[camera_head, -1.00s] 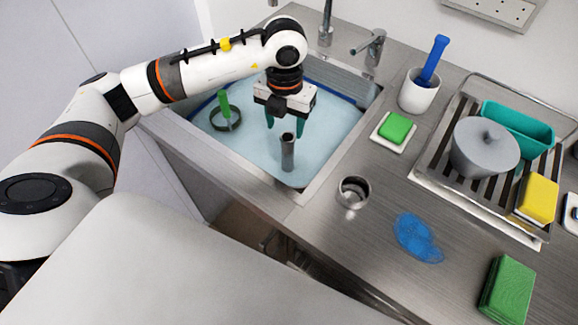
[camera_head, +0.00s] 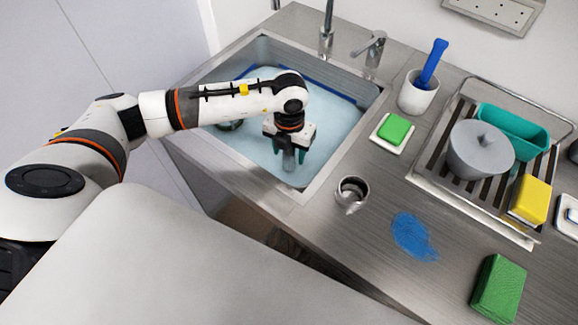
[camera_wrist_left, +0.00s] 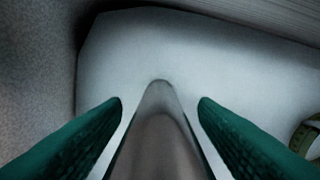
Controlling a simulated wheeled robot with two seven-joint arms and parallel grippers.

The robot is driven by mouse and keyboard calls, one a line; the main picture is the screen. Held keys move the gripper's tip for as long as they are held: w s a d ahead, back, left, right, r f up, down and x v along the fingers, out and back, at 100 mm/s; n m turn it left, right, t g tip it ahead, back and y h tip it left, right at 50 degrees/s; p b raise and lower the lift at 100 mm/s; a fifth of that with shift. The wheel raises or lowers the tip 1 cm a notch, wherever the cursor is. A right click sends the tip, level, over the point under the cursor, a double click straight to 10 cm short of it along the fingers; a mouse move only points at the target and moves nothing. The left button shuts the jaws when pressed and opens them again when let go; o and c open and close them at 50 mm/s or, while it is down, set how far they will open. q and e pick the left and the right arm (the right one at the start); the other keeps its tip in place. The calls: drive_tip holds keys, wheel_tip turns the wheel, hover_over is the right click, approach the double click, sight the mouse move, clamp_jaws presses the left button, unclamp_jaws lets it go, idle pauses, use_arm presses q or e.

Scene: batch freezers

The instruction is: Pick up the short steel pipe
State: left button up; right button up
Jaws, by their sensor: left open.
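The steel pipe (camera_head: 289,163) stands roughly upright in the sink (camera_head: 336,118), which has a light blue inside. My left gripper (camera_head: 288,152) reaches down over it with green fingers open. In the left wrist view the pipe (camera_wrist_left: 160,145) lies between the two fingers (camera_wrist_left: 161,104), with a visible gap on each side near the tips. The pipe's top is hidden under the gripper in the head view. My right gripper is not in view.
A round strainer (camera_head: 228,126) is partly behind my arm in the sink. Taps stand behind the sink.

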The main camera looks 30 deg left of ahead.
use_arm(q)
drive_tip(key=c, duration=0.9)
drive_tip(key=shift+o, duration=0.2)
drive_tip(key=shift+r, duration=0.1)
